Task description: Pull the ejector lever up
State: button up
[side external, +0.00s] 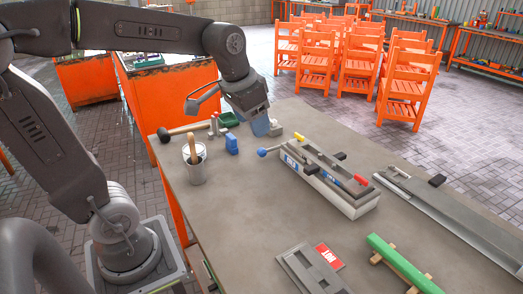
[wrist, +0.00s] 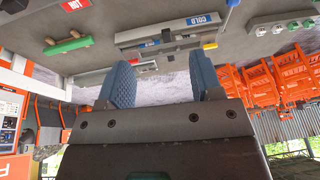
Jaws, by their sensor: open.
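A long grey mould (side external: 345,204) with blue labels lies on the workbench, near its middle in the side view. A lever with a blue ball knob (side external: 262,152) sticks out from its left end. A yellow handle (side external: 299,138) and a red handle (side external: 361,180) also show on it. I cannot tell for sure which is the ejector lever. My gripper (side external: 266,127) is above the bench, behind and above the mould's left end, apart from it. In the wrist view, my gripper's two blue fingers (wrist: 160,80) are spread with nothing between them. The mould's COLD label (wrist: 203,19) shows upside down beyond them.
A green bar (side external: 402,262) on wooden supports, a red HOT plate (side external: 329,256) and a grey channel (side external: 450,215) lie right and in front.

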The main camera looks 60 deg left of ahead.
jog(key=w+a+f+g, duration=0.2)
jog(key=w+a+f, duration=0.1)
jog(key=w+a, duration=0.6)
jog(key=g, duration=0.2)
send_near(262, 149)
jog(key=shift+h, duration=0.3)
jog(key=f, duration=1)
jog(key=shift+s+a+f, duration=0.15)
jog(key=shift+a, duration=0.2)
grip_shut()
